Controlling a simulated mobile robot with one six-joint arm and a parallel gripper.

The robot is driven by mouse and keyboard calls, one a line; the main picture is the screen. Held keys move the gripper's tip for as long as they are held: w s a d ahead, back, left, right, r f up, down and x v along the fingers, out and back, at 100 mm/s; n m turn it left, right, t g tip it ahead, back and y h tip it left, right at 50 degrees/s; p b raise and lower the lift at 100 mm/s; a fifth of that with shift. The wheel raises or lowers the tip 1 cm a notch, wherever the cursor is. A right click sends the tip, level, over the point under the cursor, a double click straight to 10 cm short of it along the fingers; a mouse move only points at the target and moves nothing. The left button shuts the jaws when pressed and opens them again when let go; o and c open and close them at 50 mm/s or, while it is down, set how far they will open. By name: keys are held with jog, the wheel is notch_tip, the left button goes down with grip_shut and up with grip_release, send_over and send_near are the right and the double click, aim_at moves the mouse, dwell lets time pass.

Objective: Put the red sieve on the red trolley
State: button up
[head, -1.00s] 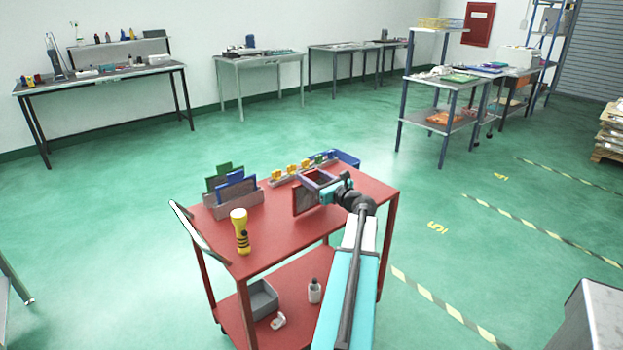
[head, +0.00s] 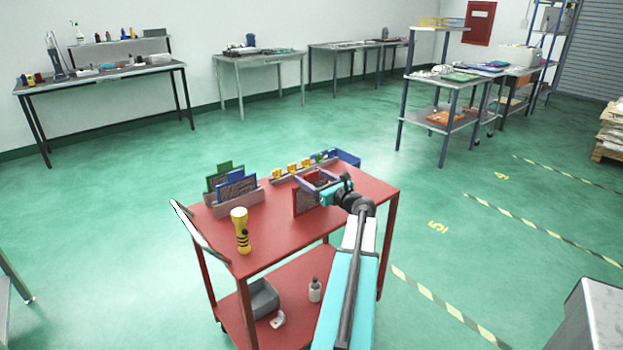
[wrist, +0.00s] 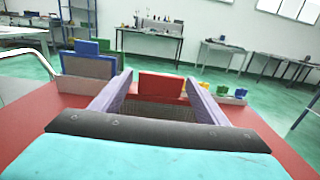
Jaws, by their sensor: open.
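The red sieve (head: 306,199) has a red frame with dark mesh. In the head view it stands upright at the middle of the red trolley's top (head: 277,235), its lower edge appearing to meet the surface. My gripper (head: 316,182) is just behind and above it, its two purple-grey fingers spread. In the wrist view the sieve's red tab (wrist: 161,86) shows between the fingers of my gripper (wrist: 156,88), with a gap on each side. The mesh below is partly hidden by my gripper's body.
A grey rack (head: 236,202) with a green and a blue sieve stands at the top's left. A yellow torch (head: 240,231) stands at the front left. A strip of yellow and green pieces (head: 292,171) and a blue bin (head: 346,159) line the back edge.

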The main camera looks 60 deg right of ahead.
jog(key=shift+r, duration=0.15)
jog(key=b+v, duration=0.1)
jog(key=v, duration=1.1)
jog(key=shift+a, duration=0.1)
dwell(0.5)
